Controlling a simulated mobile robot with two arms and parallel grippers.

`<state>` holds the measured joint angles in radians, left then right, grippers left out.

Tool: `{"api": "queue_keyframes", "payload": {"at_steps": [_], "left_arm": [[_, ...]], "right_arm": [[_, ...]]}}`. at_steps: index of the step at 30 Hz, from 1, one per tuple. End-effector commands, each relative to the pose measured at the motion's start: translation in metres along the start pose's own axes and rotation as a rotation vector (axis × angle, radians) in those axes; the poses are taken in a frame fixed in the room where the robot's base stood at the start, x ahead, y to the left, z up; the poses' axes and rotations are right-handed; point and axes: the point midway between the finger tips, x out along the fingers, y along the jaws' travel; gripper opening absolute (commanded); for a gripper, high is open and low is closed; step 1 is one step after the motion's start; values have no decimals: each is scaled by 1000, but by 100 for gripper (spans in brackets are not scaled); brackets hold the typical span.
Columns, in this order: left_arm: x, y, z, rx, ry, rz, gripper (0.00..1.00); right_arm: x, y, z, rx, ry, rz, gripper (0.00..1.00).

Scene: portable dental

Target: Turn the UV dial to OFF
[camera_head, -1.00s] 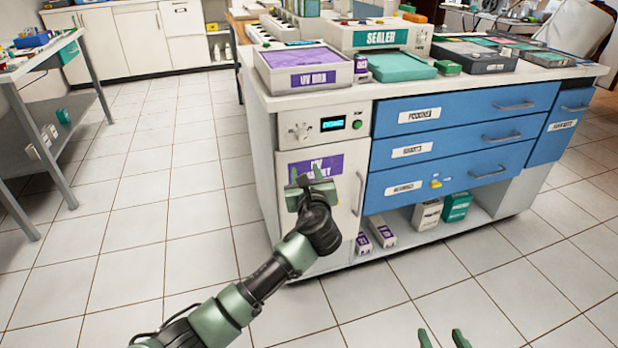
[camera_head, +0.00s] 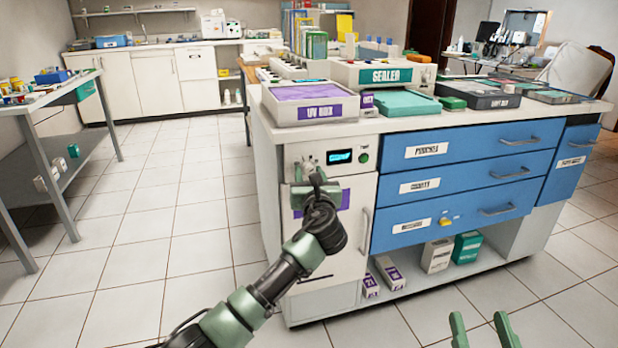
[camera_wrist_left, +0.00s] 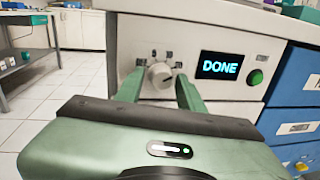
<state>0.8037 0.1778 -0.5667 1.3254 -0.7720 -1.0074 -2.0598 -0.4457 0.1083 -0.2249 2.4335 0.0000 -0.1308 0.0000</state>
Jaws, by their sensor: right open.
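The UV dial (camera_wrist_left: 160,75) is a round light knob on the white front panel of the UV cabinet (camera_head: 295,155), with small dark position marks above and beside it that are too small to read. In the left wrist view my left gripper (camera_wrist_left: 155,85) is open, with one green finger on each side of the dial. Whether the fingertips touch it cannot be told. In the head view this gripper (camera_head: 314,178) hides part of the panel and dial. My right gripper (camera_head: 484,330) is open and empty at the bottom edge, away from the cabinet.
A display (camera_wrist_left: 219,66) right of the dial reads DONE, with a green button (camera_wrist_left: 256,77) beside it. The cabinet door handle (camera_head: 364,230) is below. Blue drawers (camera_head: 470,152) stand to the right. The counter holds the UV box (camera_head: 315,104) and the sealer (camera_head: 385,75). The floor at left is clear.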

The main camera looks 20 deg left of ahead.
Motion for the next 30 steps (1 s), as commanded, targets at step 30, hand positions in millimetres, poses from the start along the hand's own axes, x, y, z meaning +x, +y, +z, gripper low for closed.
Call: {"api": "queue_keyframes", "payload": {"at_steps": [30], "left_arm": [[3, 0, -1, -117, -18, -1, 0]], "right_arm": [[1, 0, 2, -1, -14, 1, 51]]}}
